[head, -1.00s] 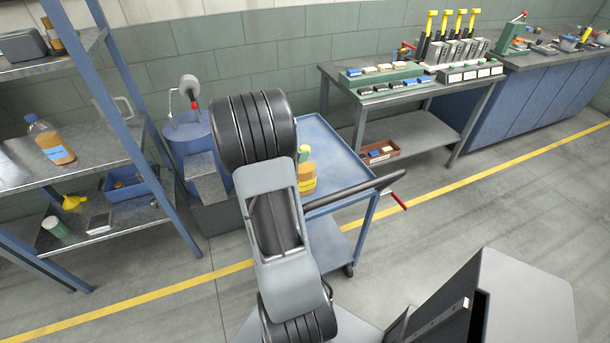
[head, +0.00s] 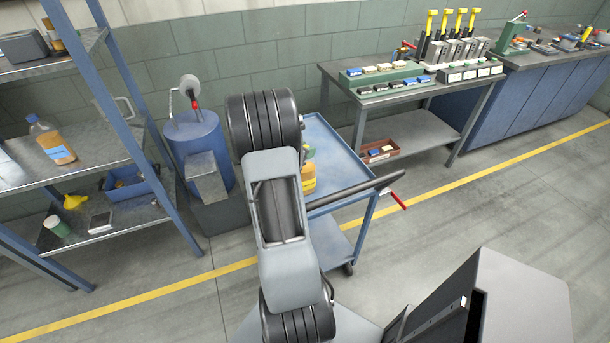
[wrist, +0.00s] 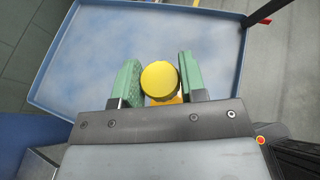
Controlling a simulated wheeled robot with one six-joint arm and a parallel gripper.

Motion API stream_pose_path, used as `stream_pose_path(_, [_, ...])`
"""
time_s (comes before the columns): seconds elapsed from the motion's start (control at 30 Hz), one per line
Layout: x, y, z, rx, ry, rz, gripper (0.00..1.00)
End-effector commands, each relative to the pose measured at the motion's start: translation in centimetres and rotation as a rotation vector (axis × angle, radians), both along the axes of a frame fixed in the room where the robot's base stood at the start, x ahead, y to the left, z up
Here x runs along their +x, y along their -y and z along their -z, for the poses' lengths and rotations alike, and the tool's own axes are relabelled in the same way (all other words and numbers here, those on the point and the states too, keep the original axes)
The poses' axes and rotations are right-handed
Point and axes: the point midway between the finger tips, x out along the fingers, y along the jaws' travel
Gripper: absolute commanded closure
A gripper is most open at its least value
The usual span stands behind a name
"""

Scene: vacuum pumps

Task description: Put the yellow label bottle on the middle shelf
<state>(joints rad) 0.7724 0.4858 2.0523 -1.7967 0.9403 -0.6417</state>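The yellow label bottle (head: 309,178) stands on the blue trolley (head: 338,150), partly hidden behind my arm in the head view. In the wrist view its round yellow cap (wrist: 160,79) shows from above, with a little orange body below it. My gripper (wrist: 160,82) has its two green fingers on either side of the bottle. A narrow gap shows at the right finger; contact at the left one is unclear. The middle shelf (head: 98,150) is on the blue rack at the left.
A bottle with a blue label (head: 52,140) stands on the middle shelf, which has bare room to its right. A blue barrel (head: 195,145) stands between rack and trolley. The trolley's dark handle (head: 355,192) sticks out right. A workbench (head: 345,82) stands behind.

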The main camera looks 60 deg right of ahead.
Motion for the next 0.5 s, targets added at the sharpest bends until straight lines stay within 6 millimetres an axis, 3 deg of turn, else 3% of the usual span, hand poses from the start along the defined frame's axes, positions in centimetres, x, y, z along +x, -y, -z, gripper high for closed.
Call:
stream_pose_path(0.37, [-0.01,-0.01,0.00,0.000,0.000,0.000,0.98])
stream_pose_path(0.5, [-0.01,-0.01,0.00,0.000,0.000,0.000,1.00])
